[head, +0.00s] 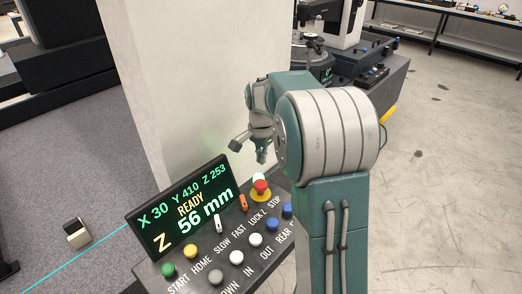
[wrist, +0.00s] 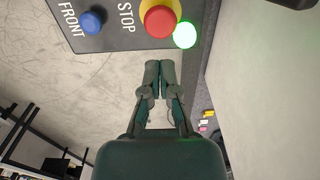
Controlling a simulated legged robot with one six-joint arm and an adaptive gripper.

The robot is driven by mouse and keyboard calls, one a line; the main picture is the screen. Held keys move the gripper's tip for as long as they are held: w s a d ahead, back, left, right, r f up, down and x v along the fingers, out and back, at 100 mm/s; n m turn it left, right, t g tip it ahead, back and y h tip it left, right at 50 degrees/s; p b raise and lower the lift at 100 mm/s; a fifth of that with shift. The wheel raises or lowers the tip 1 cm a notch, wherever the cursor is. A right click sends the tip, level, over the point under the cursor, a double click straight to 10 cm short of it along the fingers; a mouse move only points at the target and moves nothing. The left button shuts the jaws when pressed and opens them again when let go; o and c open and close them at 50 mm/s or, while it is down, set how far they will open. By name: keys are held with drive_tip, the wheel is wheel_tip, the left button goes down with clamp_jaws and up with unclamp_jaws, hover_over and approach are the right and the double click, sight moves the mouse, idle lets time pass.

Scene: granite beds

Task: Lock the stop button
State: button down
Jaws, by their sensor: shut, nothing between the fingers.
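The red stop button (head: 261,187) sits on a yellow base at the far right end of the control panel in the head view. In the wrist view the stop button (wrist: 159,21) is at the top, beside the word STOP and a glowing green lamp (wrist: 186,35). My gripper (wrist: 159,64) is shut and empty, its fingertips apart from the button in the picture. In the head view my gripper (head: 261,157) hangs just above the button's end of the panel, partly hidden by my arm.
The panel's display (head: 183,210) reads READY and Z 56 mm. Several coloured buttons line the panel, with an orange switch (head: 243,202) and a white switch (head: 218,224). A pale pillar (head: 180,80) stands close behind. A blue button (wrist: 92,21) is near STOP.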

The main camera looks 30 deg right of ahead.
sight(261, 184)
drive_tip(key=f, duration=0.7)
drive_tip(key=shift+a+f, duration=0.15)
drive_tip(key=shift+a, duration=0.1)
drive_tip(key=shift+d+f, duration=0.1)
drive_tip(key=shift+f, duration=0.45)
drive_tip(key=shift+f, duration=0.95)
drive_tip(key=shift+s+f, duration=0.3)
drive_tip(key=shift+f, duration=0.05)
drive_tip(key=shift+w+r, duration=0.1)
drive_tip(key=shift+r, duration=0.35)
wheel_tip(261, 184, up, 14)
drive_tip(key=shift+w+r, duration=0.2)
drive_tip(key=shift+w, duration=0.1)
